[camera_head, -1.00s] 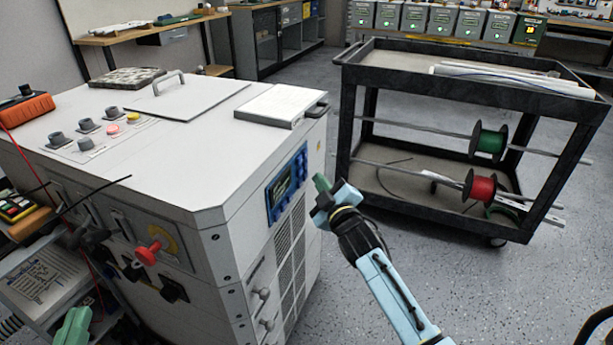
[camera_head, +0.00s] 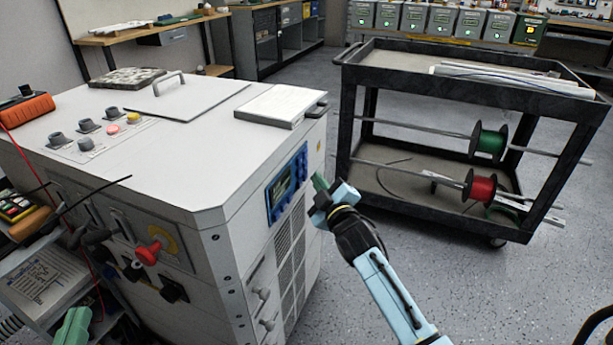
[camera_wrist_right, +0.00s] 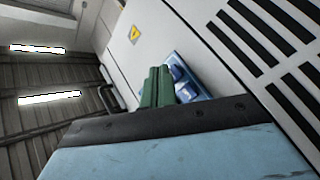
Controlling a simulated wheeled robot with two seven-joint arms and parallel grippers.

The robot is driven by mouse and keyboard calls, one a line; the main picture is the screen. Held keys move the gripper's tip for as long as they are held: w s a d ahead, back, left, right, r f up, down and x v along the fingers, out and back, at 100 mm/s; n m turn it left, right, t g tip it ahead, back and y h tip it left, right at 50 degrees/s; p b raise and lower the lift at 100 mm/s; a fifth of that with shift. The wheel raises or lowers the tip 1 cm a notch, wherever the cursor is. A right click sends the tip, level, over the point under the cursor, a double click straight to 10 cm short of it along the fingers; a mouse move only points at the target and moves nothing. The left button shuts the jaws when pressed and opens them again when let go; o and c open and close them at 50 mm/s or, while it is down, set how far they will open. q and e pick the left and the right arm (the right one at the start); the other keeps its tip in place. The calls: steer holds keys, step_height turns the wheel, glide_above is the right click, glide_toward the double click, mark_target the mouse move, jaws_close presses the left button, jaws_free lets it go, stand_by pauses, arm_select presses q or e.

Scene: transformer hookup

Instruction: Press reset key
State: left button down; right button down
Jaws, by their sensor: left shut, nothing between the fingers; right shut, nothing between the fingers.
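The blue panel (camera_head: 287,184) with a small screen is on the side face of the white cabinet (camera_head: 160,185). The reset key cannot be told apart in the head view. My right gripper (camera_head: 320,184) has green fingers, shut and empty, just right of the panel. In the right wrist view the shut green fingers (camera_wrist_right: 157,86) point at the blue panel (camera_wrist_right: 183,80) and hide part of it. Light-blue raised keys show beside them. Contact cannot be told. My left gripper (camera_head: 73,327) shows only as a green part at the lower left; its fingertips are not clear.
A black cart (camera_head: 450,130) with a green spool (camera_head: 489,142) and a red spool (camera_head: 480,187) stands right of my right arm. A red knob (camera_head: 148,254) sticks out of the cabinet front. A yellow warning label (camera_wrist_right: 134,34) is near the panel. Open floor lies between cabinet and cart.

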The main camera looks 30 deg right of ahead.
steer(key=shift+w+a, duration=0.4)
stand_by(0.8)
steer(key=shift+s+d, duration=0.1)
steer(key=shift+s+d+p, duration=0.45)
steer(key=shift+s+p, duration=0.05)
steer(key=shift+p, duration=0.05)
steer(key=shift+s+d+p, duration=1.3)
steer(key=shift+s+d, duration=0.3)
steer(key=shift+s, duration=0.3)
stand_by(0.8)
